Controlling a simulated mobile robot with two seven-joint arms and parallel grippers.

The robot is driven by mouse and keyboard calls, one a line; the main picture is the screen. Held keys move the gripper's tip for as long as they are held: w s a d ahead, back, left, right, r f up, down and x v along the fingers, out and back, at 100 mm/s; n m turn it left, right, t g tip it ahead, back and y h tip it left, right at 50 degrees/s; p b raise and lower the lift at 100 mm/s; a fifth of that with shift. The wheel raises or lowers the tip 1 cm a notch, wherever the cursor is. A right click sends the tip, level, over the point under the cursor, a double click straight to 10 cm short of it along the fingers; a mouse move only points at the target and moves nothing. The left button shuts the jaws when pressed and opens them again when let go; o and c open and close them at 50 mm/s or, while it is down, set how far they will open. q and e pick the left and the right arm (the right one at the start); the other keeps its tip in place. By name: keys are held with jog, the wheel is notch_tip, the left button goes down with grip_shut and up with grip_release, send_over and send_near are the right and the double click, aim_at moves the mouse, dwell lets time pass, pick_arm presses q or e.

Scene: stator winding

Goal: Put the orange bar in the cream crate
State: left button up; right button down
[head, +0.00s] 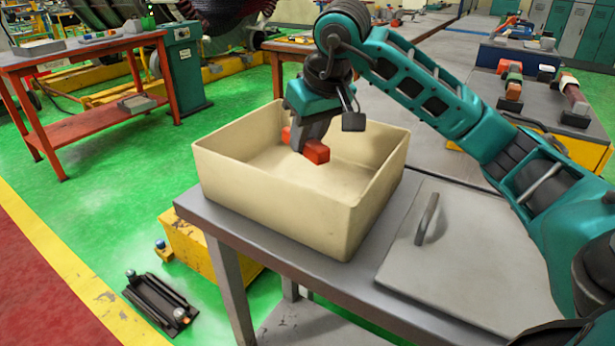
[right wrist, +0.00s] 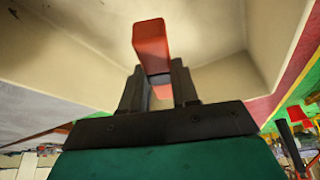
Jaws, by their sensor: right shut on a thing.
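The orange bar (head: 316,152) is inside the cream crate (head: 270,207), below the level of its rim, in the head view. My right gripper (head: 303,138) reaches down into the crate and is shut on the bar, with bar ends showing on both sides of the fingers. In the right wrist view the bar (right wrist: 152,42) sticks out from between the two fingers of the gripper (right wrist: 160,90), with the cream walls (right wrist: 270,35) around it. Whether the bar touches the crate floor is hard to tell. My left gripper is not in view.
The crate stands on a grey table (head: 340,275), beside a flat grey panel with a handle (head: 428,218). A red workbench (head: 90,125) stands at the left. Another bench with several parts (head: 515,90) is at the right back. The crate's floor looks otherwise clear.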

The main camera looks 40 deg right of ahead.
aim_at(303, 182)
notch_tip(303, 182, down, 7)
jog(key=shift+r+b, duration=0.1)
jog(key=shift+b, duration=0.5)
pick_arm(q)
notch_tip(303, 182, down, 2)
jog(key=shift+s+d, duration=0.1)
pick_arm(e)
jog(key=shift+f, duration=0.2)
jog(key=c, duration=0.8)
grip_release()
jog(key=shift+c, duration=0.2)
jog(key=shift+r, duration=0.45)
jog(key=p+v, duration=0.2)
jog(key=v, duration=0.9)
jog(key=shift+s+r, duration=0.15)
jog(key=shift+r, duration=0.05)
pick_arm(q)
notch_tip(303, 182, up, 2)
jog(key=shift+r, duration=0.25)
